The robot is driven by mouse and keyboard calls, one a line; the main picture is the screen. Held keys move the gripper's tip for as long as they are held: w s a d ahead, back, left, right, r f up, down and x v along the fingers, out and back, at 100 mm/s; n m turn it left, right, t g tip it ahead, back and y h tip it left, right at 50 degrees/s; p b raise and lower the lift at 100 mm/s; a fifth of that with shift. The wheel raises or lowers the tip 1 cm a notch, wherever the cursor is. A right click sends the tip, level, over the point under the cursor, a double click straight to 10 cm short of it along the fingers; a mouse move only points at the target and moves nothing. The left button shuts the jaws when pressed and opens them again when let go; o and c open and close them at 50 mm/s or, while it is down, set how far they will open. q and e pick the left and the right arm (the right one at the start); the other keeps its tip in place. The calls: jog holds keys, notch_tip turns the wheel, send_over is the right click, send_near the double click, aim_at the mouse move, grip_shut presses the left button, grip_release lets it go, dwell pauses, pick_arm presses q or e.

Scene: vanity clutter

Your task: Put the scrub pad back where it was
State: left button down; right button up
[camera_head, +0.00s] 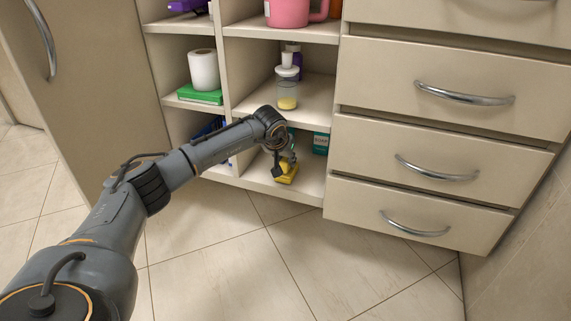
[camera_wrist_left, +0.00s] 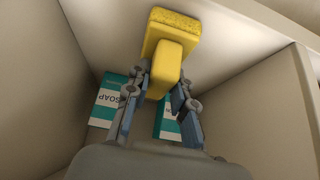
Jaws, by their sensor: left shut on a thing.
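The yellow scrub pad (camera_head: 287,172) has a flat pad and a raised grip. It is in the bottom middle compartment of the open shelf in the head view, near its front edge. In the left wrist view the scrub pad (camera_wrist_left: 172,35) shows close up, with its raised grip between my fingers. My left gripper (camera_wrist_left: 160,90) is shut on the grip; in the head view the gripper (camera_head: 284,165) is partly hidden by my wrist. The pad is at the shelf floor, but I cannot tell whether it touches it. My right gripper is not in view.
Teal soap boxes (camera_wrist_left: 105,103) stand in the same compartment; one shows at the right in the head view (camera_head: 320,143). A soap dispenser (camera_head: 287,90) stands on the shelf above. Drawers (camera_head: 430,165) are to the right. The tiled floor in front is clear.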

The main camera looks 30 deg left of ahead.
pick_arm(q)
jog(key=shift+r, duration=0.1)
jog(key=shift+f, duration=0.2)
jog(key=c, duration=1.1)
grip_release()
jog(key=shift+c, duration=0.2)
jog(key=shift+f, duration=0.1)
